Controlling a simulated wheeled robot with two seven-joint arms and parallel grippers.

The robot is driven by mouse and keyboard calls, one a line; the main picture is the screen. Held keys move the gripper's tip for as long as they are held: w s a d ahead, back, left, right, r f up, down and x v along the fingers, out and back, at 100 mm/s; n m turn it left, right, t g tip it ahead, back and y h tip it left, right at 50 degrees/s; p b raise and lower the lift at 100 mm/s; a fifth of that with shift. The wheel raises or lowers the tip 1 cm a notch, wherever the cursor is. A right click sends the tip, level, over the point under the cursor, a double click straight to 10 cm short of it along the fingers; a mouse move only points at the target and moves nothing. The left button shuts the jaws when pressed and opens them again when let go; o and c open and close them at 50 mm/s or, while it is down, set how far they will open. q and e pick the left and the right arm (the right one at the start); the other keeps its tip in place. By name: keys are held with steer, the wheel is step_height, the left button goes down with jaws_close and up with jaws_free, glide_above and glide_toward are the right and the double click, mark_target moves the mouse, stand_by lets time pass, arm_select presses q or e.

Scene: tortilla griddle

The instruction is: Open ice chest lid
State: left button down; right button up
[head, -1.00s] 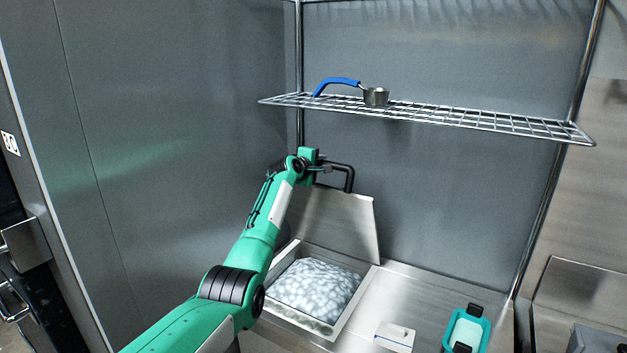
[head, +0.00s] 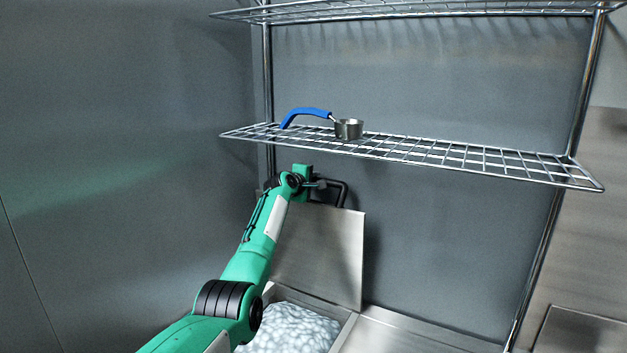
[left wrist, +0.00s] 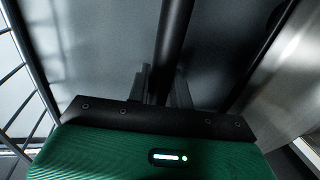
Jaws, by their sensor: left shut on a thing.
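The ice chest lid (head: 318,255) is a flat steel panel standing up steeply at the back of the chest in the head view. The chest (head: 347,330) is open below it, with white ice (head: 290,330) in view. A black bar handle (head: 343,192) is at the lid's top edge. My left gripper (head: 318,184) is at the handle and shut on it. In the left wrist view the dark handle bar (left wrist: 174,40) runs between the fingers (left wrist: 160,85). The lid also shows at the right of that view (left wrist: 275,85). My right gripper is out of view.
A steel counter (head: 410,335) lies right of the chest. A grey wall stands close behind the lid.

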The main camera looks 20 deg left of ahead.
arm_select(q)
steer(key=shift+r, duration=0.3)
steer(key=c, duration=1.6)
jaws_free()
steer(key=o, duration=0.3)
steer(key=shift+w+d+f, duration=0.1)
steer(key=shift+w, duration=0.1)
steer(key=shift+w+f, duration=0.2)
steer(key=shift+w, duration=0.05)
steer(key=shift+s+r, duration=0.1)
steer(key=shift+s, duration=0.45)
steer(key=b+v, duration=0.4)
steer(key=v, duration=0.8)
steer(key=shift+s+b, duration=0.25)
steer(key=shift+b, duration=0.15)
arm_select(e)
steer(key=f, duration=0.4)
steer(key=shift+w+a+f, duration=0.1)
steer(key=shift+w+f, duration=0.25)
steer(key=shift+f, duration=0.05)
